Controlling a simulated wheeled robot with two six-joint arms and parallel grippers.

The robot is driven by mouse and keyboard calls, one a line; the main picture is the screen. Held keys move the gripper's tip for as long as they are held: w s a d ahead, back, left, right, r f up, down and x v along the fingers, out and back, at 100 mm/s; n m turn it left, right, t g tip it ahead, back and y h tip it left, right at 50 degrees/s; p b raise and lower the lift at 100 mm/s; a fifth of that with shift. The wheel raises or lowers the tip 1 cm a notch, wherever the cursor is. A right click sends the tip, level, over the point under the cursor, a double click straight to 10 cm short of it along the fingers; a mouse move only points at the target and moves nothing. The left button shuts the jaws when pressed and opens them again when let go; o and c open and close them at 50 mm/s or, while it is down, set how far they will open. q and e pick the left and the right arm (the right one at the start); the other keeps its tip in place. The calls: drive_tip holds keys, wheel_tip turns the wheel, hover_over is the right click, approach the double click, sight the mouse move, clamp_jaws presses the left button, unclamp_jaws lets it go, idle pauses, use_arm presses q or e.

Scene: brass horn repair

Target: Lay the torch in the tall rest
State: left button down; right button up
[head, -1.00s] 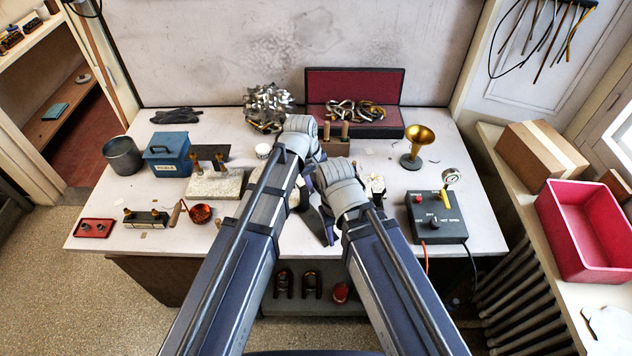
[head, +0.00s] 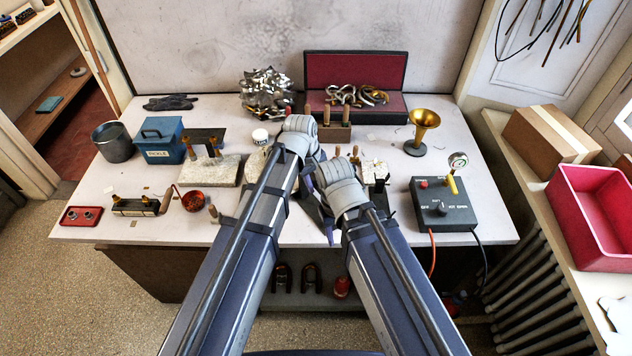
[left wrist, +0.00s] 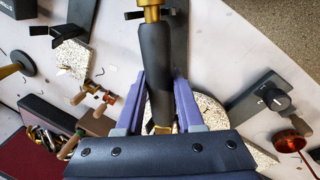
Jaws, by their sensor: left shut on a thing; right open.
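The torch (left wrist: 156,70) has a dark grip and brass ends. In the left wrist view my left gripper (left wrist: 160,122) is shut around its grip. In the head view the left wrist covers the torch and the left fingers. My right gripper (head: 318,202) is open, close to the right of my left one, partly covered by its own wrist. A black forked stand (head: 383,187), seemingly a rest, stands right of my right wrist and also shows in the left wrist view (left wrist: 62,36). I cannot tell whether it is the tall rest, nor whether the torch touches any support.
A grey control box (head: 440,206) with a gauge stands to the right. A brass horn bell (head: 424,125) and a red-lined case (head: 356,72) are behind. A blue box (head: 162,140), a pale block (head: 208,172) and a copper ladle (head: 194,201) are left of my arms.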

use_arm(q)
drive_tip(key=shift+f, duration=0.1)
idle(0.6)
drive_tip(key=shift+c, duration=2.2)
unclamp_jaws()
drive_tip(key=shift+o, duration=0.2)
drive_tip(key=o, duration=0.4)
wheel_tip(320, 180, up, 8)
drive_tip(key=p, duration=0.8)
